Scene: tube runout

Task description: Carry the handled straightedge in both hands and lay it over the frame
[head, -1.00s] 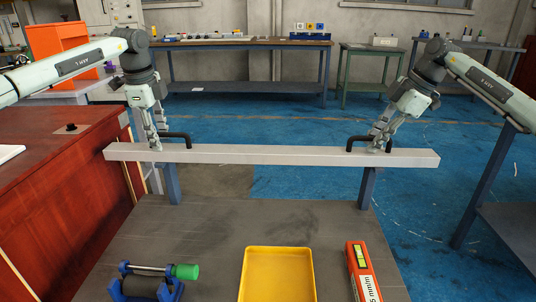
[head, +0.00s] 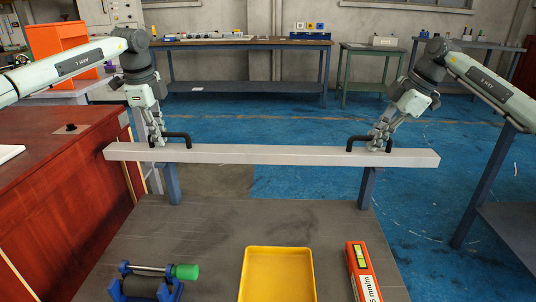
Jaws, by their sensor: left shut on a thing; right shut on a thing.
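The straightedge (head: 270,155) is a long light grey bar with two black handles on its top. It spans level across the far side of the grey table. My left gripper (head: 156,140) is shut on the left handle (head: 178,134). My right gripper (head: 376,142) is shut on the right handle (head: 357,138). Two blue uprights, likely the frame, show below the bar: a left post (head: 172,186) and a right post (head: 367,188). The bar hides their tops, so I cannot tell whether it touches them.
The grey table (head: 215,225) holds a yellow tray (head: 277,275), an orange spirit level or box (head: 363,272) and a blue roller stand (head: 145,285) with a green end. A reddish-brown cabinet (head: 60,190) stands close on the left. Blue floor lies beyond.

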